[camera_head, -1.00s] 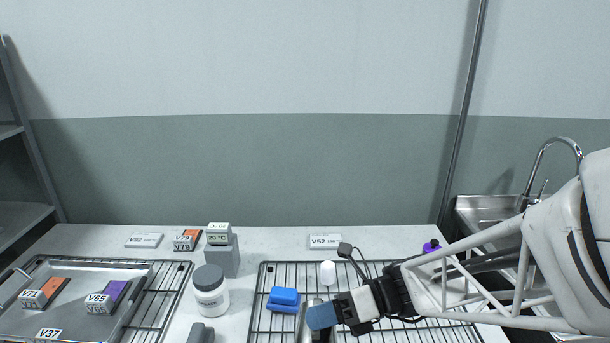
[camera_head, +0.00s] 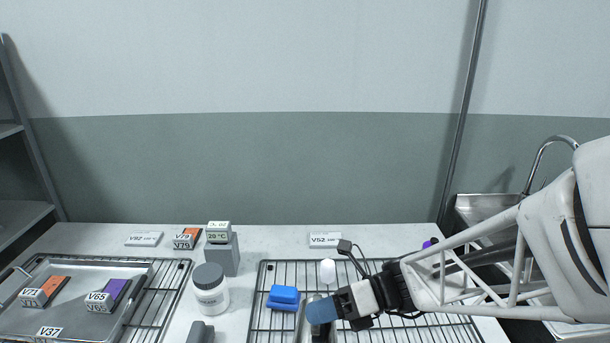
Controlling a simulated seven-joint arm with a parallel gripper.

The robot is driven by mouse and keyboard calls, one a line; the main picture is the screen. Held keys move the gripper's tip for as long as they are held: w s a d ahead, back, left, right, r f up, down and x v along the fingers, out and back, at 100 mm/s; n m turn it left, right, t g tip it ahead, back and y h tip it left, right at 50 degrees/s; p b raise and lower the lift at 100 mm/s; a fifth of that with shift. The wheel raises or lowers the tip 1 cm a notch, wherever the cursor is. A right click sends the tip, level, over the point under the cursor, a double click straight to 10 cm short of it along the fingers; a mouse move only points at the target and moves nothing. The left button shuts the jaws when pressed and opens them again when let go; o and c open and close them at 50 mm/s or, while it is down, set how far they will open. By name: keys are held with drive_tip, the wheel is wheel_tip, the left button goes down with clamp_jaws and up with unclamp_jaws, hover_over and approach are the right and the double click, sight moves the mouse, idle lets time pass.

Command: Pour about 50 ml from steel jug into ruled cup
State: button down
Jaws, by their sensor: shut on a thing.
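My gripper (camera_head: 322,311), with a blue fingertip pad, is low in the middle of the head view over the right wire rack. It is shut on a shiny metal thing, which seems to be the steel jug (camera_head: 302,328). Only a narrow strip of the jug shows beside and behind the blue pad. Its mouth, its tilt and any liquid are hidden, and I cannot tell whether it touches the rack. I cannot make out the ruled cup in this view.
A blue block (camera_head: 284,295) and a small white-capped thing (camera_head: 328,272) are close to my gripper on the right rack (camera_head: 262,300). A lidded white jar (camera_head: 211,297) stands left of it. A tray (camera_head: 75,318) with labelled boxes lies far left. A sink is at right.

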sight(317, 340)
drive_tip(key=shift+r, duration=0.1)
idle(0.4)
drive_tip(key=shift+s+a+f+n+t+h, duration=0.15)
drive_tip(key=shift+s+f+n, duration=0.15)
drive_tip(key=shift+s, duration=0.25)
drive_tip(key=shift+s+f+n+t+h, duration=0.1)
drive_tip(key=shift+s+f+n, duration=0.2)
drive_tip(key=shift+s, duration=0.3)
drive_tip(key=shift+s+a+f+n+t+h, duration=0.15)
drive_tip(key=shift+s+f+n, duration=0.15)
drive_tip(key=shift+s, duration=0.25)
drive_tip(key=shift+s+d+f, duration=0.1)
drive_tip(key=shift+s+f, duration=0.05)
drive_tip(key=shift+f, duration=0.1)
drive_tip(key=shift+s+f+n+t, duration=0.3)
drive_tip(key=shift+s+f+n, duration=0.1)
drive_tip(key=shift+n, duration=0.2)
drive_tip(key=shift+s+n+t, duration=0.4)
drive_tip(key=shift+s+n, duration=0.05)
drive_tip(key=shift+n, duration=0.15)
drive_tip(key=shift+f, duration=0.15)
